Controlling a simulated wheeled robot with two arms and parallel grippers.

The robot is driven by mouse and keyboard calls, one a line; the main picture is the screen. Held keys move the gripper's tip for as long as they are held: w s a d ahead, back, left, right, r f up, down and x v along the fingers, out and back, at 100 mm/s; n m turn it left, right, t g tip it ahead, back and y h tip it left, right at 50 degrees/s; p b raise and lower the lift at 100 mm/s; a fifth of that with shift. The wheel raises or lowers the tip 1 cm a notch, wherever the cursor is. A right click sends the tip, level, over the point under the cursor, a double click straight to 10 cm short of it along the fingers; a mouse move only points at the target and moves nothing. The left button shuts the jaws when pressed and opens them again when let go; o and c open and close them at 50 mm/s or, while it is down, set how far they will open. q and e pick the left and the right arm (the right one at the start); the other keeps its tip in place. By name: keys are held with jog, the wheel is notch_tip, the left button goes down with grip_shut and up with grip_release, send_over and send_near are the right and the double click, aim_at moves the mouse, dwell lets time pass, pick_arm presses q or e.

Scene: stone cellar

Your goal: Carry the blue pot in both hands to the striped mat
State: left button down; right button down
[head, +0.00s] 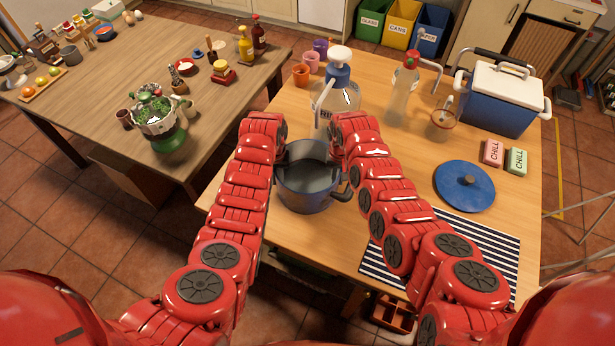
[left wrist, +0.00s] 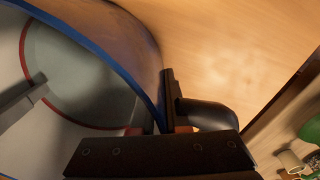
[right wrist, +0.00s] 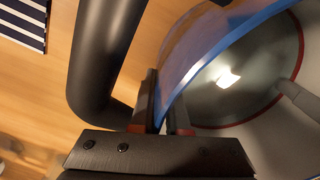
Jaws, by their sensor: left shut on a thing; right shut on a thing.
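The blue pot (head: 308,190) stands open and upright at the left of the light wooden table; I cannot tell if it touches the tabletop. It is empty in the parts I see. My left gripper (left wrist: 163,112) is shut on the pot's wall by one dark handle (left wrist: 208,114), one finger inside and one outside. My right gripper (right wrist: 163,105) is shut on the wall by the other handle (right wrist: 98,60). In the head view my arms hide both fingertips. The navy-and-white striped mat (head: 480,248) lies at the table's front right, partly behind my right arm.
A blue lid (head: 465,180) lies just behind the mat. Bare wood shows between pot and lid.

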pick_arm(q)
jog(key=shift+r, duration=0.2)
pick_arm(e)
jog(key=shift+r, duration=0.15)
